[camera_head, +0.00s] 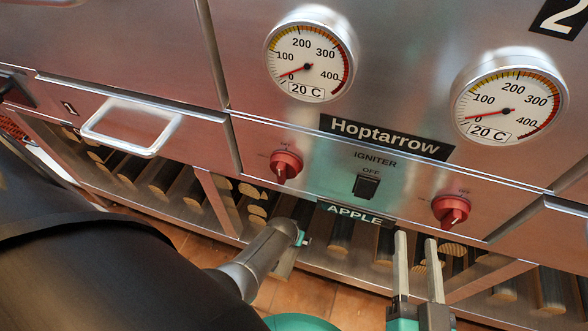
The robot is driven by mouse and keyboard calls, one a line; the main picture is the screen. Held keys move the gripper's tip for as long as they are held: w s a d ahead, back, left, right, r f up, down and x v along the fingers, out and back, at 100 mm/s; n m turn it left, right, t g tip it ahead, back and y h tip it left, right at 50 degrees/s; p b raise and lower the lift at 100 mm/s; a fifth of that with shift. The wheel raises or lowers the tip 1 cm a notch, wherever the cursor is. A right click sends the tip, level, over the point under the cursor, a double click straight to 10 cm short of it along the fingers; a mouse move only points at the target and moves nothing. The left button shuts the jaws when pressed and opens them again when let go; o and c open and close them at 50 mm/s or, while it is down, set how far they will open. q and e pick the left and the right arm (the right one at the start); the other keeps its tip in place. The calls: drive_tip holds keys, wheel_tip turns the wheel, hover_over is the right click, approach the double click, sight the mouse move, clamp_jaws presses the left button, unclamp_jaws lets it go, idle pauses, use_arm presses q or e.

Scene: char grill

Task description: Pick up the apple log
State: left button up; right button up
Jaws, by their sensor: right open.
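The black "APPLE" label (354,214) is on the ledge above the middle log compartment of the grill. Several logs lie in that compartment, among them an apple log (340,234) just below the label and another log (384,246) to its right. My right gripper (416,238) is at the lower right, its two pale fingers pointing up and apart. The fingers overlap the front of the compartment in the picture, and nothing shows between them.
Red knobs (286,165) and an igniter switch (366,187) are on the panel above the logs. A handled drawer (130,127) is at left. Metal dividers (214,203) separate the compartments. My dark arm covers the lower left.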

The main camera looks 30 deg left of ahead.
use_arm(q)
clamp_jaws()
idle(0.9)
